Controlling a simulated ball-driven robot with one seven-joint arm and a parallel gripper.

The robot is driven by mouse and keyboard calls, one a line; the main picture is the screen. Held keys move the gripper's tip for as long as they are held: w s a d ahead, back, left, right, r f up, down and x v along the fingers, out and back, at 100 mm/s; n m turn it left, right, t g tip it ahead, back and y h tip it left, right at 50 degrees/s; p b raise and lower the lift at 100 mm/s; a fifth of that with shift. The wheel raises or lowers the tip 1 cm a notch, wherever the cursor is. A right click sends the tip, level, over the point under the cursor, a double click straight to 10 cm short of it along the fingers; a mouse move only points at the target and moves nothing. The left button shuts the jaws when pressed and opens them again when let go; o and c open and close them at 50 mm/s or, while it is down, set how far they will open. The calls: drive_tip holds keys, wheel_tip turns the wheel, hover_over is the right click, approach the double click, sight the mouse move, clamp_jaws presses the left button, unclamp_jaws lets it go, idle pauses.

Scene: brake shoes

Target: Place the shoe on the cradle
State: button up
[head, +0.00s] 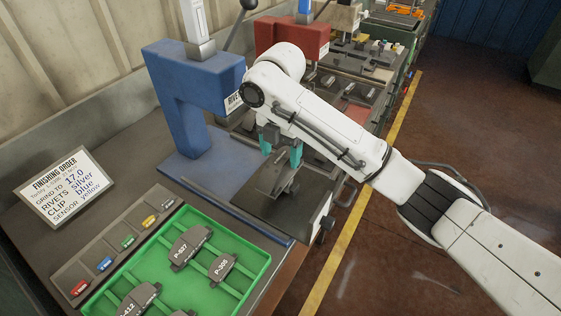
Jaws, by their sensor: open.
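My gripper (281,153) has teal fingers, spread apart, and hangs over a dark flat plate (262,211) in front of the blue press. A small grey part (286,187) shows just below the fingers. I cannot tell whether it is a shoe or part of a cradle, and nothing is clearly held. Several dark brake shoes lie in the green tray at the lower left, among them one marked P-327 (191,247) and one marked P-305 (222,268).
The blue press (178,100) stands left of my gripper, with a red press (291,38) behind. The green tray (262,262) and a strip of coloured clips (105,264) lie in front.

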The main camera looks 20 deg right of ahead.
sight(281, 157)
wheel_tip(281, 157, up, 8)
drive_tip(key=p, duration=0.1)
drive_tip(key=shift+r, duration=0.15)
drive_tip(key=shift+c, duration=0.2)
idle(1.1)
